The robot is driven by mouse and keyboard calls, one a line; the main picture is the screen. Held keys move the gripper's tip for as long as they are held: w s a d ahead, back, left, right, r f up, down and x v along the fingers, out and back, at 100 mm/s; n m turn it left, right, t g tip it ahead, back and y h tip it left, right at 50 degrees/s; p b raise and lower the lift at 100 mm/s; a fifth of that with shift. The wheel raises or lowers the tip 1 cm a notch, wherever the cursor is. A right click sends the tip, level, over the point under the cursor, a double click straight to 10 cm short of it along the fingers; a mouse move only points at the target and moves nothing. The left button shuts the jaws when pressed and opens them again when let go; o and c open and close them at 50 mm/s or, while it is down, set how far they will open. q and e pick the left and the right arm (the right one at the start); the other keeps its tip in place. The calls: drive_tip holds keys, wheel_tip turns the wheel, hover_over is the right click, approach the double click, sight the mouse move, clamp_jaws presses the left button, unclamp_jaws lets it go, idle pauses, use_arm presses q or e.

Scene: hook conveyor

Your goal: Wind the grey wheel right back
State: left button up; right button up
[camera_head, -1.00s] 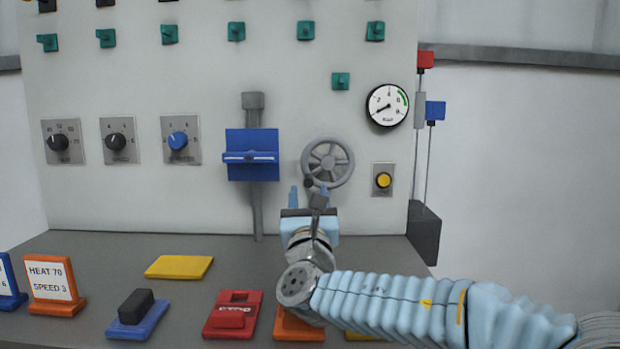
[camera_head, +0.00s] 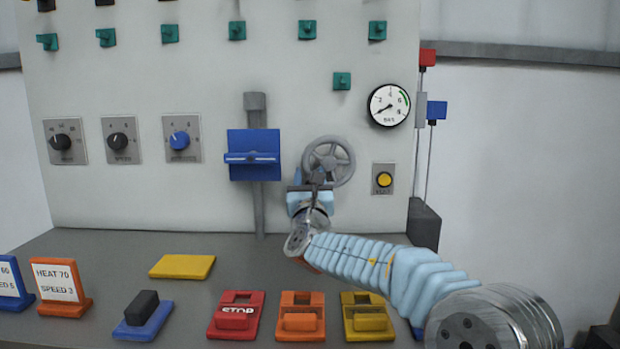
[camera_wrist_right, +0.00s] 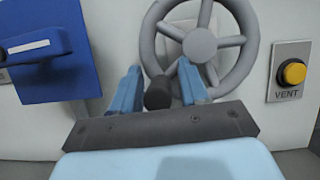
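The grey wheel (camera_head: 329,161) is a spoked handwheel on the pale panel, between the blue lever plate and the yellow button. In the right wrist view the wheel (camera_wrist_right: 200,45) fills the upper middle, and its dark knob (camera_wrist_right: 157,93) stands out at the lower left of the rim. My right gripper (camera_head: 314,182) is at the wheel's lower left. In the wrist view its two blue fingers (camera_wrist_right: 160,82) stand apart on either side of the knob, with narrow gaps showing, so it looks open around it. My left gripper is not in view.
A blue lever plate (camera_head: 254,154) sits left of the wheel and a yellow VENT button (camera_head: 384,180) sits right. A gauge (camera_head: 388,106) is above right. Red (camera_head: 235,315), orange (camera_head: 300,315) and yellow (camera_head: 367,315) blocks stand on the bench below my arm.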

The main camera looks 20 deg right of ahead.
drive_tip(key=c, duration=0.7)
drive_tip(key=shift+a+m, duration=0.15)
drive_tip(key=shift+m, duration=0.25)
